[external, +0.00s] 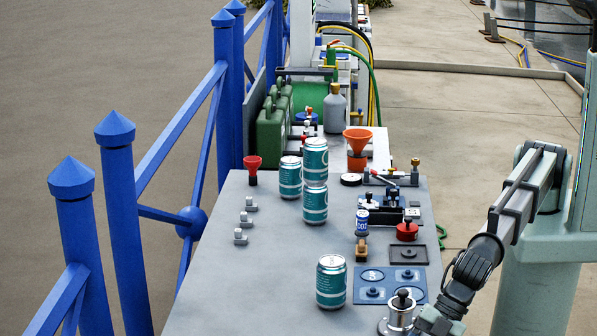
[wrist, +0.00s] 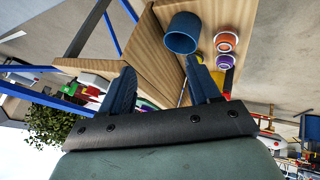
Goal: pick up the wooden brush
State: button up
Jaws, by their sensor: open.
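I cannot make out a wooden brush for certain in either view. A small brown piece (external: 361,248) stands on the grey table under a blue-and-white can, and I cannot tell what it is. In the wrist view my gripper (wrist: 162,88) has its two dark fingers spread apart with nothing between them. In the external view the arm reaches down to the bottom edge, right of the table, and the fingers cannot be made out.
Several teal cans, one at the front (external: 331,282), stand on the grey table (external: 270,270). A blue tray (external: 412,278), a red-topped piece (external: 407,232) and an orange funnel (external: 357,141) are on the right. Blue railing posts (external: 120,200) line the left. The wrist view shows a blue cup (wrist: 182,33) beside wooden panels (wrist: 142,53).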

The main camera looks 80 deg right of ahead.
jog(key=w+d+r+t, duration=0.2)
jog(key=w+d+r, duration=0.2)
jog(key=w+r, duration=0.3)
notch_tip(320, 180, up, 6)
jog(key=n+g+h, duration=0.2)
jog(key=g+h, duration=0.3)
jog(key=g, duration=0.3)
send_over(362, 242)
notch_tip(362, 242, down, 8)
jog(key=shift+d+r, duration=0.1)
jog(key=shift+d, duration=0.05)
jog(key=shift+f, duration=2.6)
jog(key=shift+c, duration=0.4)
